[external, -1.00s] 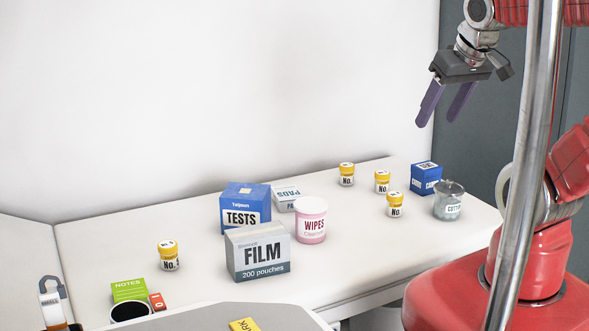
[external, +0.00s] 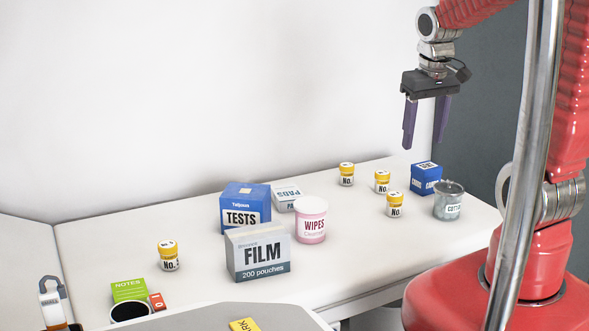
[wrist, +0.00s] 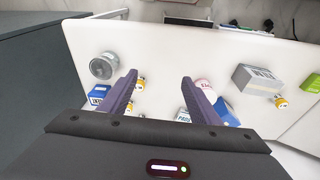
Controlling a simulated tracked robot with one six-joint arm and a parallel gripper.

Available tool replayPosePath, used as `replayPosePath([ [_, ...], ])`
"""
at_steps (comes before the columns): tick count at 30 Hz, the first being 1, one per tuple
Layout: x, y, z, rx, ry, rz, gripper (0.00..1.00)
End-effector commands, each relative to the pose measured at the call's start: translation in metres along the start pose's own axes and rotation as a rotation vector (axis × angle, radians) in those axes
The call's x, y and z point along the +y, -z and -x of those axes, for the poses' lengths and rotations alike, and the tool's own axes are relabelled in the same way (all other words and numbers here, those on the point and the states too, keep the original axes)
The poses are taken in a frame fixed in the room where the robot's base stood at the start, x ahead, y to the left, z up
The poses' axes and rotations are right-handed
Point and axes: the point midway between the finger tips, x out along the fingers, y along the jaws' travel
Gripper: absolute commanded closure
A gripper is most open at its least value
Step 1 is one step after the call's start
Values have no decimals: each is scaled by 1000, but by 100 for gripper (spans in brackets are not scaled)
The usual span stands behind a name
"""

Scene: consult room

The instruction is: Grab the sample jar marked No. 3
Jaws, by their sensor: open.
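Several small sample jars with yellow lids and white "No." labels stand on the white counter. Three are grouped at the right: a rear one (external: 346,175), a middle one (external: 382,183) and a front one (external: 395,205). Another jar (external: 168,256) stands apart at the left, and also shows at the right of the wrist view (wrist: 281,102). The digits are too small or turned away to read. My gripper (external: 424,142) is open and empty, pointing down, well above the counter's right end. In the wrist view one grouped jar (wrist: 140,85) shows just beside the left finger.
Near the grouped jars stand a blue box (external: 426,179), a cotton jar (external: 449,203) and a pink wipes tub (external: 311,222). The FILM box (external: 257,252), TESTS box (external: 244,206) and PADS box (external: 284,198) stand mid-counter. Clear counter lies left of the TESTS box.

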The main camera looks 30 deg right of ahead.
Motion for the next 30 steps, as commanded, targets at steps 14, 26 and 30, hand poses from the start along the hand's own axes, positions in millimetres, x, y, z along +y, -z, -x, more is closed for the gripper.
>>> replayPosePath([
  [14,24,71,-67,-74,-63,-101,43],
  [26,48,133,-138,-84,-121,-222,43],
  [30,57,156,-166,-72,-141,-276,43],
])
